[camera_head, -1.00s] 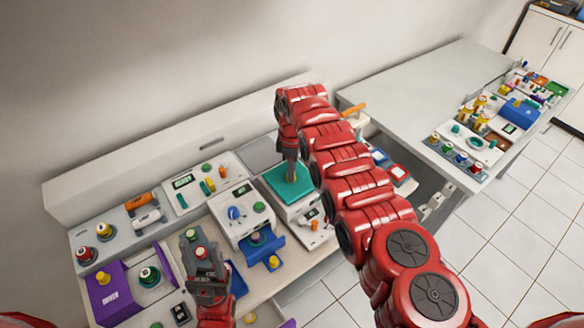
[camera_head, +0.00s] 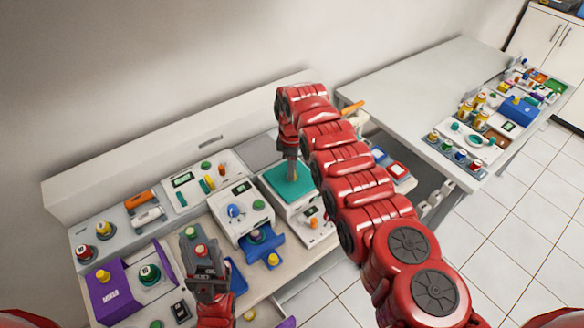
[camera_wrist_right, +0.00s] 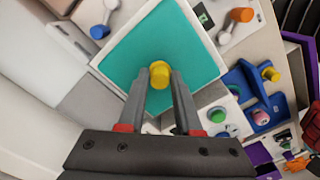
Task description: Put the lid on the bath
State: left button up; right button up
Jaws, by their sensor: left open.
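The lid is a flat teal square (camera_head: 277,178) with a yellow knob (camera_wrist_right: 160,78). It lies level over the top of the white box-shaped bath (camera_head: 300,208), whose white rim shows around the teal in the right wrist view (camera_wrist_right: 117,58). I cannot tell whether it is fully seated. My right gripper (camera_head: 291,165) points down at the lid's centre. In its wrist view the two fingers (camera_wrist_right: 168,72) close in on both sides of the knob. My left gripper (camera_head: 203,262) is open at the lower left, away from the bath, near a red-topped knob.
A white device with a blue dial (camera_head: 233,211) and a blue tray (camera_head: 268,250) stand left of the bath. A purple box (camera_head: 112,297) is at the lower left. A grey side table (camera_head: 420,95) stands to the right. My right arm covers part of the bench.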

jog(key=o, duration=0.4)
